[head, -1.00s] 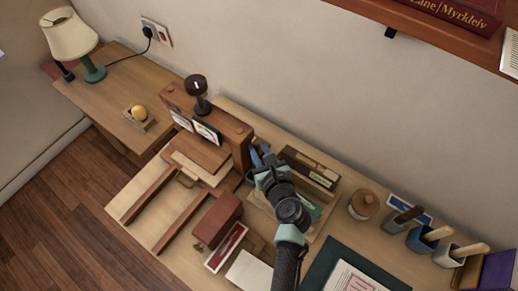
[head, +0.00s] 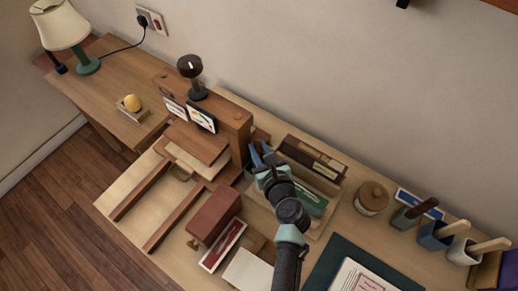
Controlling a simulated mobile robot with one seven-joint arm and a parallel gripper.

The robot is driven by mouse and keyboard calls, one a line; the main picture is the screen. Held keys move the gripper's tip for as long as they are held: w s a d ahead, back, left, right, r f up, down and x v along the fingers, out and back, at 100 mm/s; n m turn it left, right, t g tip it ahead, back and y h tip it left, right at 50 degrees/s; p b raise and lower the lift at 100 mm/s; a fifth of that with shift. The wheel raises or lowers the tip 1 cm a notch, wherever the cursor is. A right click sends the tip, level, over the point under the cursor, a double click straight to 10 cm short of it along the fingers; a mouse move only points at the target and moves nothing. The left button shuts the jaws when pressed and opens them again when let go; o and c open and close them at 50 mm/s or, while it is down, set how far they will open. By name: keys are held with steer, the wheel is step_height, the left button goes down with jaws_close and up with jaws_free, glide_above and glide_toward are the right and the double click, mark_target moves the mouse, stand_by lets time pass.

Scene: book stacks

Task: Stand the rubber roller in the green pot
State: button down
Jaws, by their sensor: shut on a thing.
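My gripper (head: 260,158) has blue fingers and reaches down at the right end of the brown wooden press. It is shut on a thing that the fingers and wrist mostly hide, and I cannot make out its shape. I cannot pick out the rubber roller for sure. The green pot (head: 402,220) stands at the right of the desk, the leftmost of three pots. A dark brown handle (head: 421,209) leans out of it to the right. My gripper is well to the left of this pot and apart from it.
A blue pot (head: 434,238) and a pale pot (head: 462,253) hold wooden handles right of the green pot. A round lidded jar (head: 371,198) stands left of them. A wooden box (head: 315,158) is beside my gripper. The wooden press (head: 228,118) carries a dark-topped lamp-like piece (head: 190,68).

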steer(key=shift+s+a+f, duration=0.1)
steer(key=shift+s+f, duration=0.1)
steer(key=shift+f, duration=0.45)
steer(key=shift+s+f, duration=0.2)
steer(key=shift+f, duration=0.4)
steer(key=c, duration=1.1)
jaws_free()
steer(key=shift+c, duration=0.2)
steer(key=o, duration=0.5)
steer(key=shift+w, duration=0.25)
steer(key=shift+r, duration=0.15)
steer(key=shift+r, duration=0.1)
